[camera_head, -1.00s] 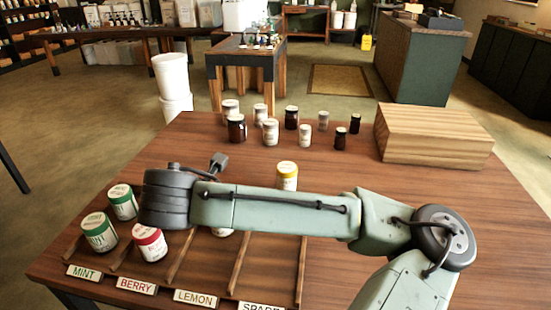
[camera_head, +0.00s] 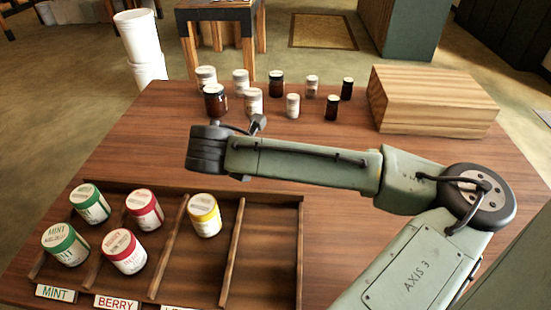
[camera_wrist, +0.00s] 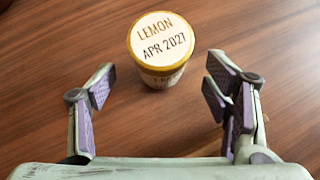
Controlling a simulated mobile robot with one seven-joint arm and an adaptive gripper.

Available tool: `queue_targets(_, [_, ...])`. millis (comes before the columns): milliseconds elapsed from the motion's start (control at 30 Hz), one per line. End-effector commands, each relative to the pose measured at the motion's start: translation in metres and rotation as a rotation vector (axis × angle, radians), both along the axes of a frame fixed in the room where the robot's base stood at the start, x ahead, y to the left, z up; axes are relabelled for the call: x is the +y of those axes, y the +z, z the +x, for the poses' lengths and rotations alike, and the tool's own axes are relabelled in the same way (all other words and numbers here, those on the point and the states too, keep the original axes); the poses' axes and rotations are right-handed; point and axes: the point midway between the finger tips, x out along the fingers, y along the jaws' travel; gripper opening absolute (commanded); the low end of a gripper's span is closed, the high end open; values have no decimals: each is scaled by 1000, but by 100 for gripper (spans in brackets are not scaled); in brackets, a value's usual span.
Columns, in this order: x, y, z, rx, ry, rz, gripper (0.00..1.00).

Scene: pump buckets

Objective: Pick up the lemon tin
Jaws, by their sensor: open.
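In the wrist view a lemon tin (camera_wrist: 161,45) stands upright on bare wood, its white lid reading LEMON APR 2027 inside a yellow rim. My gripper (camera_wrist: 160,100) is open and empty, its fingers spread left and right of the tin's near side, with clear gaps. Another yellow-lidded tin (camera_head: 205,215) stands in the rack's third compartment from the left.
Several jars (camera_head: 253,101) stand at the table's back. A wooden box (camera_head: 430,105) sits at back right.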

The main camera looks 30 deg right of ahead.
Motion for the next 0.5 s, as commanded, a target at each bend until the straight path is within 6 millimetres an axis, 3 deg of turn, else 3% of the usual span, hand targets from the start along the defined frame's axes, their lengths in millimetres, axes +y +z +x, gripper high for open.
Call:
queue_targets(300, [-29,-28,14,2,-1,1,71])
queue_targets(500, [-33,-34,17,0,1,1,71])
